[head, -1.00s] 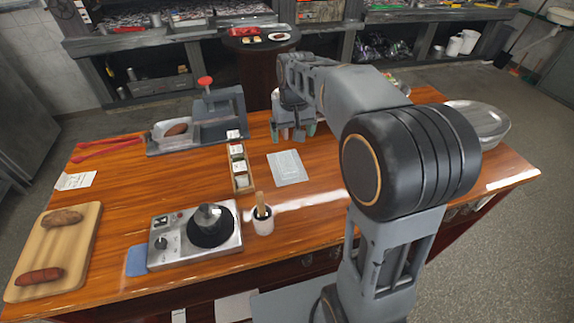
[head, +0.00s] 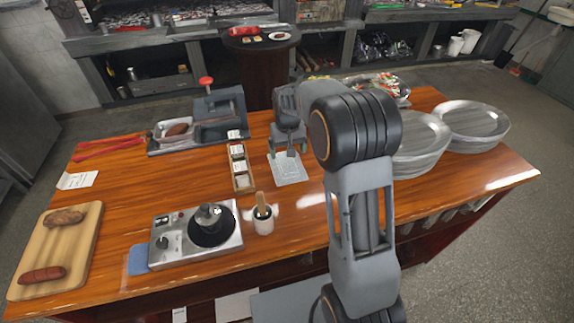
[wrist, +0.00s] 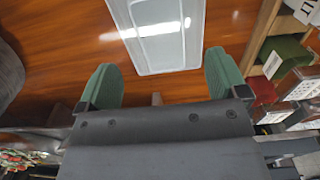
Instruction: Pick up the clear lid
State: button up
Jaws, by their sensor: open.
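The clear lid (head: 287,169) is a pale, see-through rectangle lying flat on the wooden table, just right of the narrow spice box. My gripper (head: 287,153) is over the lid's far end and covers part of it. In the wrist view the lid (wrist: 160,38) lies at the top middle, with a bright glare streak across it. The green fingertips of my gripper (wrist: 164,82) are wide apart, one to each side of the lid's near end, with nothing between them. I cannot tell the exact height of the fingers above the table.
The spice box (head: 241,168) stands close left of the lid; its packed compartments show at right in the wrist view. Stacked metal plates (head: 421,142) are at right.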

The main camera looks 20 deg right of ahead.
aim_at(287, 162)
jog(key=shift+w+a+f+p, duration=0.1)
jog(key=shift+f+p, duration=0.55)
jog(key=shift+f, duration=1.95)
jog(key=c, duration=1)
